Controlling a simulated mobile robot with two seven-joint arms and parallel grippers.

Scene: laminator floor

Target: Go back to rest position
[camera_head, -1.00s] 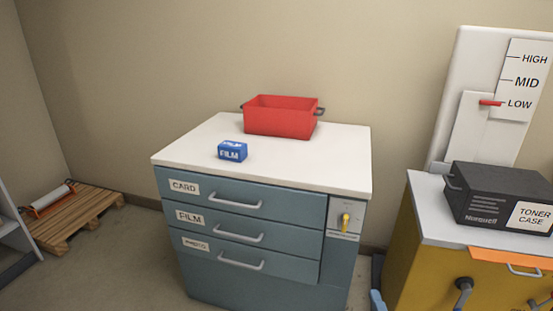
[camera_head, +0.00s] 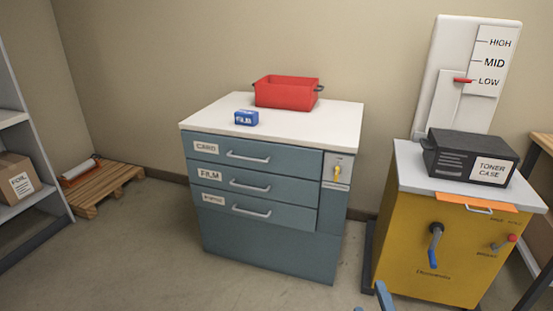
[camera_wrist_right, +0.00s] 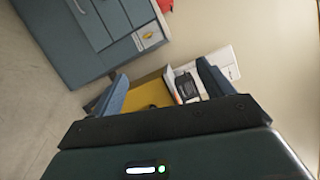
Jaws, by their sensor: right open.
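My right gripper (camera_head: 372,303) shows only as blue fingertips at the bottom edge of the head view, over the floor in front of the yellow cabinet (camera_head: 405,240). In the right wrist view, my right gripper (camera_wrist_right: 162,86) has its two blue fingers wide apart with nothing between them. That view is tilted and shows the drawer cabinet and the yellow cabinet beyond the fingers. My left gripper is not in view.
A teal drawer cabinet (camera_head: 265,255) bears a red bin (camera_head: 285,94) and a blue film box (camera_head: 246,118). A black toner case (camera_head: 468,157) sits on the yellow cabinet. A pallet (camera_head: 105,188) and a shelf (camera_head: 40,205) stand left. The floor before the drawer cabinet looks clear.

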